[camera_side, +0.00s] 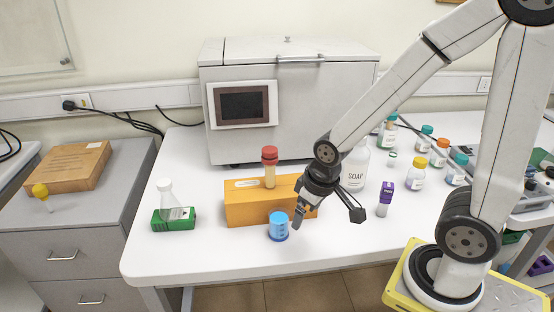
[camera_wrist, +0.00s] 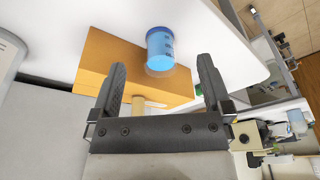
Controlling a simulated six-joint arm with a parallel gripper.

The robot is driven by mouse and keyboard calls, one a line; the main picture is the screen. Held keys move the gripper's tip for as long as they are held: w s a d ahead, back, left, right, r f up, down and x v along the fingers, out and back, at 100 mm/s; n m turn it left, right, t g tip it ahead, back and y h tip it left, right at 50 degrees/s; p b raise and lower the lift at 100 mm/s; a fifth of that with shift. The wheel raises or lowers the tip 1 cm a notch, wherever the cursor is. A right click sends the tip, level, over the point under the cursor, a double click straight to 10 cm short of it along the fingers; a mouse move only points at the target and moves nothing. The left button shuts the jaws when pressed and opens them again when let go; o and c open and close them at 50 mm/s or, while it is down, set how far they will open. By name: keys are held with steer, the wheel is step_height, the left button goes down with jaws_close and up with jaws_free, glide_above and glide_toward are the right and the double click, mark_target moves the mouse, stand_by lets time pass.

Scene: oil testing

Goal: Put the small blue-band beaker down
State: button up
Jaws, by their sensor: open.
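The small blue-band beaker (camera_side: 279,226) stands upright on the white table, near its front edge and just in front of the orange block. In the wrist view the beaker (camera_wrist: 160,45) shows blue with dark markings, beyond the fingertips and roughly midway between them. My gripper (camera_side: 328,207) is open, to the right of the beaker in the side view. Its two fingers are spread wide and hold nothing, as the wrist view shows (camera_wrist: 161,66). The beaker appears clear of both fingers.
The orange block (camera_side: 246,211) holds a red-capped tube (camera_side: 269,168). A flask on a green base (camera_side: 174,224) stands left. A large grey machine (camera_side: 300,120) fills the back.

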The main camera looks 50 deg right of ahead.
steer(key=shift+c, duration=0.4)
steer(key=shift+w, duration=0.1)
steer(key=m+g, duration=0.3)
steer(key=m, duration=1.7)
glide_toward(278, 212)
steer(key=shift+s+a+f, duration=0.25)
steer(key=shift+s+a, duration=0.7)
steer(key=shift+a, duration=0.2)
steer(key=shift+f, duration=3.4)
